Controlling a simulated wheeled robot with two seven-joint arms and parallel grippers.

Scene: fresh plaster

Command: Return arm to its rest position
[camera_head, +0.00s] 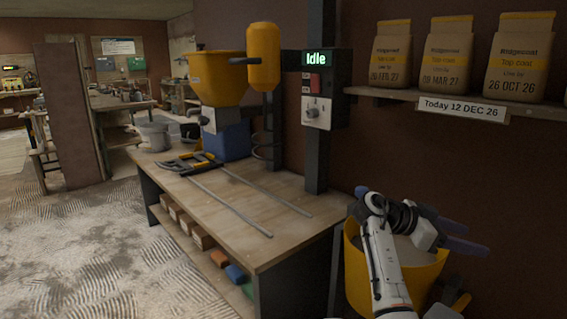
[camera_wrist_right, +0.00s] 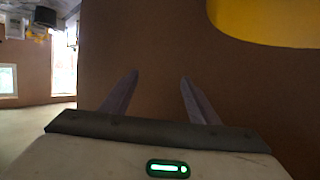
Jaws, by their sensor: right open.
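My right arm (camera_head: 386,265) is white and black and reaches up from the bottom of the head view, in front of a yellow bucket (camera_head: 355,262). My right gripper (camera_head: 487,240) is at its end, pointing right, with two bluish fingers spread apart and nothing between them. In the right wrist view the open fingers (camera_wrist_right: 160,76) stand apart against a plain brown surface. A yellow rounded shape (camera_wrist_right: 270,20) shows at the top right there. The arm hides part of the bucket. My left gripper is not in view.
A wooden workbench (camera_head: 190,195) stands left of the arm, with a yellow hopper mixer (camera_head: 218,80) and metal rods. A dark post carries a control box reading "Idle" (camera_head: 317,59). A shelf (camera_head: 385,94) holds three Top coat bags. Open floor (camera_head: 90,240) lies at left.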

